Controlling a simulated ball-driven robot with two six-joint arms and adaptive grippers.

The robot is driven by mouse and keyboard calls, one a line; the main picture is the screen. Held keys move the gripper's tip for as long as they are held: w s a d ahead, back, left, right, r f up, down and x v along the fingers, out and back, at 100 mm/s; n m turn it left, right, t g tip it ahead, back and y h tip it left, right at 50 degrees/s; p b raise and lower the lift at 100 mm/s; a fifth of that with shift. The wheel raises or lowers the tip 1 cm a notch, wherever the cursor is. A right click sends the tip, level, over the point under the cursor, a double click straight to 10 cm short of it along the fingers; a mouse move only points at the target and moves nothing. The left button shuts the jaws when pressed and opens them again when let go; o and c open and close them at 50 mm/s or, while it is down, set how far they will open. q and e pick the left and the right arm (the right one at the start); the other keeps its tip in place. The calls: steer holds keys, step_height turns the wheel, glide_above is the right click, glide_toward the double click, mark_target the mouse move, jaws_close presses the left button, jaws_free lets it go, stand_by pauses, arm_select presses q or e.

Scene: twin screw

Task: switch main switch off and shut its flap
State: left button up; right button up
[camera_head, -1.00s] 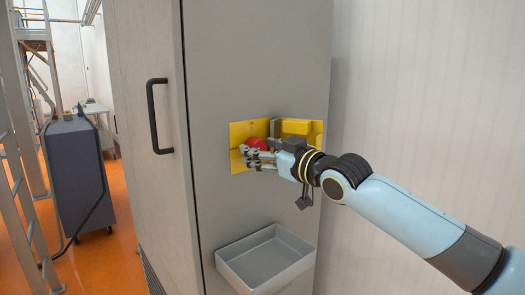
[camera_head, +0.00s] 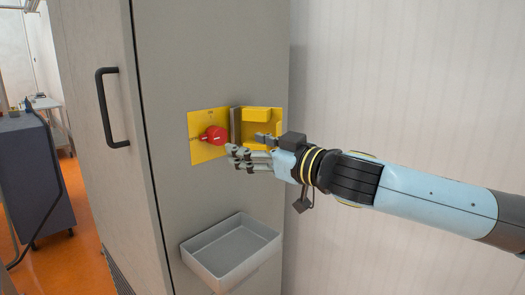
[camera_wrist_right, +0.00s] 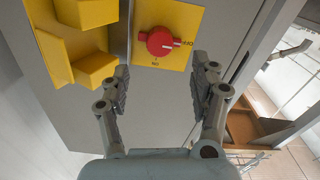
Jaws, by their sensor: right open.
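The main switch is a round red knob (camera_head: 214,134) on a yellow plate (camera_head: 197,152) set in the grey cabinet. In the right wrist view the knob (camera_wrist_right: 160,42) has its white mark toward the "OFF" lettering; "ON" stands at another side of the plate. The yellow box-shaped flap (camera_head: 259,114) stands open to the right of the plate; in the wrist view the flap (camera_wrist_right: 87,13) is at the upper left. My right gripper (camera_head: 232,157) is open and empty, just below and in front of the knob, apart from it. Its fingers (camera_wrist_right: 160,75) are spread.
A grey open tray (camera_head: 230,252) juts from the cabinet below the switch. A black door handle (camera_head: 108,108) is on the cabinet's left face. A pale wall fills the right side. A dark wheeled unit (camera_head: 35,180) stands at far left.

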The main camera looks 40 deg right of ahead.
steer(key=shift+s+d, duration=0.15)
steer(key=shift+s, duration=1.4)
